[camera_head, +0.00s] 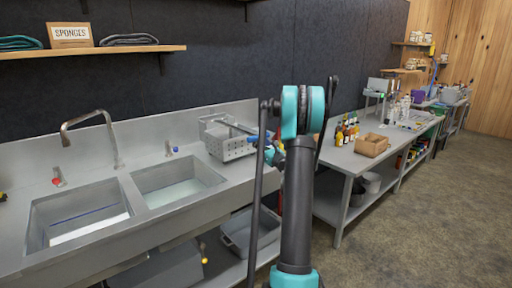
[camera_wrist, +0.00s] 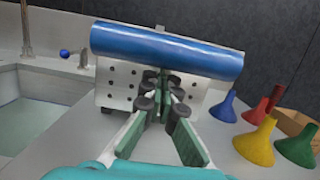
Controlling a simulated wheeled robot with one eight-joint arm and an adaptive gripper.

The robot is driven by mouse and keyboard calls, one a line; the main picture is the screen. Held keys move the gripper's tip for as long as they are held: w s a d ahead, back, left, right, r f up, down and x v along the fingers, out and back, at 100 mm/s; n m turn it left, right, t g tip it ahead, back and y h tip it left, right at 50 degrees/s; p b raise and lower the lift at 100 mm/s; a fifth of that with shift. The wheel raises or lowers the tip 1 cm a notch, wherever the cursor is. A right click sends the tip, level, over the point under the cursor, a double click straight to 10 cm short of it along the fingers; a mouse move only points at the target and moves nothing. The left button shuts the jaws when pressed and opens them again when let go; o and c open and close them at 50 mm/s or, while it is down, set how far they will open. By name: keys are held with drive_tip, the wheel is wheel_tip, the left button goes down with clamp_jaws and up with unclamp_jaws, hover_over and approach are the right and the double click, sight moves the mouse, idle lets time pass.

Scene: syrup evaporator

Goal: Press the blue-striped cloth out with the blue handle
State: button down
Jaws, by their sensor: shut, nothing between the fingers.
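The blue handle (camera_wrist: 165,52) is a thick horizontal cylinder across the top of the wrist view. Behind and below it stands a perforated metal box (camera_wrist: 118,85), which is the press (camera_head: 226,146) beside the right sink basin in the head view. My gripper (camera_wrist: 160,82) is shut and empty, its tips just below and in front of the handle; I cannot tell if they touch it. In the head view my arm partly hides the gripper (camera_head: 273,152). No blue-striped cloth can be made out for certain; the inside of the press is hidden.
The left basin (camera_head: 40,222) has a pale bottom with a blue line. The right basin (camera_head: 150,170) holds pale liquid. A faucet (camera_head: 112,140) stands behind them. A table with bottles and a cardboard box (camera_head: 371,146) is at right. Several coloured funnel-shaped things, one yellow (camera_wrist: 256,142), show at right.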

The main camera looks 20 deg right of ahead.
wheel_tip(320, 180, up, 9)
drive_tip(key=shift+w, duration=0.15)
idle(0.4)
wheel_tip(320, 180, up, 8)
drive_tip(key=w, duration=0.2)
drive_tip(key=shift+a+r, duration=0.25)
drive_tip(key=shift+a, duration=0.15)
drive_tip(key=w+a+r, duration=0.1)
drive_tip(key=w+r, duration=0.2)
drive_tip(key=r, duration=0.4)
drive_tip(key=shift+w+a+r, duration=0.2)
drive_tip(key=shift+w+r, duration=0.1)
drive_tip(key=shift+r, duration=0.05)
